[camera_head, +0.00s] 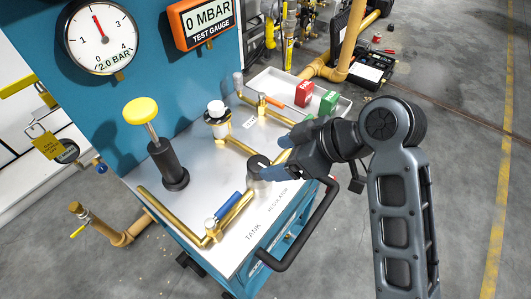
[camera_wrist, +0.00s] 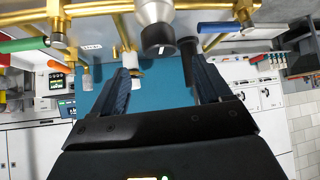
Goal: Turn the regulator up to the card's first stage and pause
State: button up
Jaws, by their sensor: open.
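The regulator, a silver body with a black knob (camera_head: 258,162), sits on the brass pipe near the TANK and REGULATOR lettering. Its knob (camera_wrist: 158,40) faces the wrist camera and bears a short white mark. My gripper (camera_head: 275,158) is open, with its blue-grey fingers close to the knob. In the wrist view my gripper (camera_wrist: 157,60) has one finger on each side of the knob, with gaps showing; contact cannot be told. The digital test gauge (camera_head: 206,22) reads 0 MBAR. The round gauge (camera_head: 100,38) reads 2.0 BAR. I cannot make out a stage card.
A blue-handled valve (camera_head: 228,205) is on the pipe in front of the regulator. A yellow-topped black post (camera_head: 175,175) and a white-capped fitting (camera_head: 217,120) stand on the bench. A tray (camera_head: 340,108) holds red and green boxes. A black rail (camera_head: 310,225) runs along the bench's front edge.

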aim_at(259, 163)
jog(key=x, duration=0.7)
jog(key=shift+w+a+f, duration=0.1)
jog(key=shift+a+f, duration=0.05)
jog(key=shift+f, duration=0.1)
jog(key=c, duration=1)
jog(key=shift+o, duration=0.2)
jog(key=shift+p, duration=0.3)
jog(key=shift+m, duration=0.3)
jog(key=m+t+h+p, duration=0.1)
jog(key=m+t+p, duration=0.1)
jog(key=m+p, duration=0.1)
jog(key=shift+r+h, duration=0.2)
jog(key=shift+h, duration=0.2)
jog(key=shift+f+m+t+h+p, duration=0.15)
jog(key=shift+m+t+h+p, duration=1)
jog(key=shift+m, duration=0.85)
